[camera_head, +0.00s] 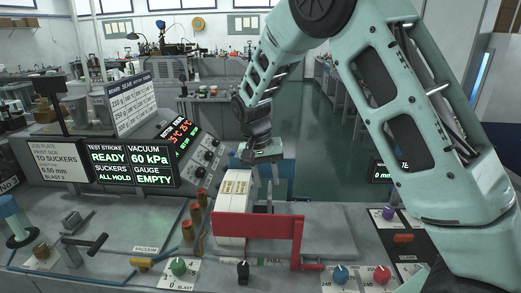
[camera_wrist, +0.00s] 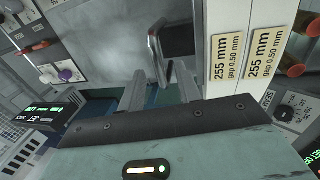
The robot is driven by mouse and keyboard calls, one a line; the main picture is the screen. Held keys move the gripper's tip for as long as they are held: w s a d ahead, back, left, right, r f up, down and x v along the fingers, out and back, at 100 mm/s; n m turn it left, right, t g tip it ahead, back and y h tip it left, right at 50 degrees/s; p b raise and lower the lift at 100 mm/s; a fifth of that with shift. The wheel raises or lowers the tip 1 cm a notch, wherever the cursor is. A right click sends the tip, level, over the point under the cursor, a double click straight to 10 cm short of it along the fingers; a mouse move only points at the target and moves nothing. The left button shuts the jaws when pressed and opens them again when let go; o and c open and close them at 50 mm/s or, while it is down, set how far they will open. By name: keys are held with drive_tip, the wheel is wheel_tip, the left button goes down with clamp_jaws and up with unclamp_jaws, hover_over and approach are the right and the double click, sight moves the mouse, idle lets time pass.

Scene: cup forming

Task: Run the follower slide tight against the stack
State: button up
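The stack (camera_head: 233,218) is a pale upright block left of my gripper (camera_head: 264,192), behind a red guard in the head view. In the wrist view its labelled edge (camera_wrist: 248,50) is at the right, reading 255 mm, gap 0.50 mm. A dark metal piece (camera_wrist: 178,38) with a bright edge, apparently the follower slide, stands beside the stack. My gripper also shows in the wrist view (camera_wrist: 160,75), fingers apart, with part of this piece between or just beyond the tips. I cannot tell whether they touch it, or whether it touches the stack.
The red guard (camera_head: 258,222) crosses in front of the stack. Copper-topped posts (camera_head: 191,230) stand to its left. Knobs (camera_head: 341,274) line the front panel. A display (camera_head: 130,162) reads READY, 60 kPa, ALL HOLD, EMPTY. The bench plate right of the guard (camera_head: 335,232) is clear.

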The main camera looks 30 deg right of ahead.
wheel_tip(320, 180, up, 16)
drive_tip(key=w+a+b, duration=0.1)
drive_tip(key=a+b, duration=0.1)
drive_tip(key=b, duration=0.1)
drive_tip(key=shift+w+a+f, duration=0.2)
drive_tip(key=shift+w+a, duration=0.05)
drive_tip(key=shift+a, duration=0.1)
drive_tip(key=s+a+f+n+y+b, duration=0.2)
drive_tip(key=s+a+f+n, duration=0.55)
drive_tip(key=s+a, duration=0.6)
drive_tip(key=s+f+n, duration=0.3)
drive_tip(key=s+f, duration=0.1)
drive_tip(key=s, duration=0.5)
drive_tip(key=s+a+f+n+t+b, duration=0.1)
drive_tip(key=s+f+n, duration=0.2)
drive_tip(key=s, duration=0.7)
wheel_tip(320, 180, down, 3)
drive_tip(key=shift+a+r, duration=0.2)
drive_tip(key=shift+a, duration=0.1)
